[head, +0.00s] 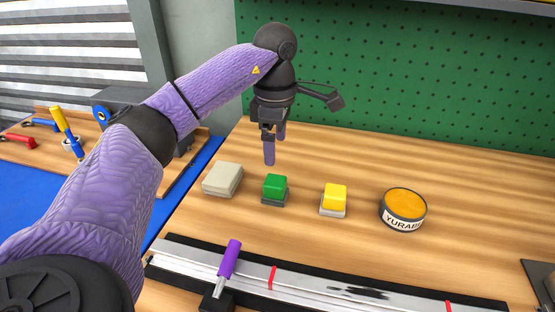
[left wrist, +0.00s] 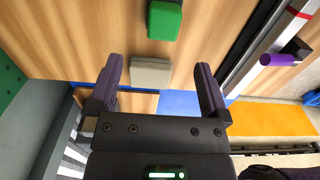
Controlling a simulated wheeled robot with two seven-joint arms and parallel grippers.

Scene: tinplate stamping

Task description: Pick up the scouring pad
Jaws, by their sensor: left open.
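Three small blocks sit in a row on the wooden bench: a plain beige block (head: 222,179), a green-topped block on a dark base (head: 274,190), and a yellow-topped block on a pale base (head: 334,199). I cannot tell for sure which is the scouring pad. My left gripper (head: 273,150) is open and empty, pointing down above the bench, behind the beige and green blocks. In the left wrist view, the beige block (left wrist: 150,72) appears between the two fingers (left wrist: 159,72), with the green block (left wrist: 164,20) beyond it. My right gripper is not in view.
A round tin with an orange top (head: 404,207) stands right of the yellow block. A long metal rail (head: 300,287) with a purple handle (head: 229,258) crosses the front. A green pegboard (head: 430,80) rises behind. Bare wood lies between the blocks and pegboard.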

